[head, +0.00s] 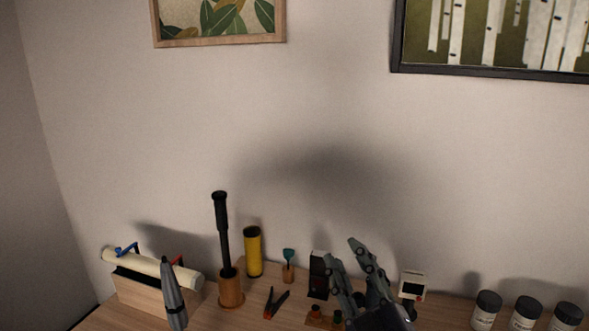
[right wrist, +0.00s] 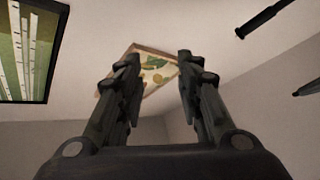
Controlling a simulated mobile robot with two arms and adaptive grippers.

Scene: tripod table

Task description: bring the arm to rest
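My right gripper (head: 346,253) rises at the lower middle of the head view, in front of the things along the back of the table. Its two fingers point up and stand apart with nothing between them. In the right wrist view the fingers (right wrist: 157,60) are also apart and empty, with wall and a framed picture beyond. I see no left gripper in either view.
The wooden table (head: 245,316) holds a rack with a cream tube (head: 150,264), a grey tapered thing (head: 172,294), a black rod (head: 222,230) in a wooden cup, a yellow cylinder (head: 253,252), pliers (head: 277,302), a small white device (head: 412,286) and dark-lidded jars (head: 526,312).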

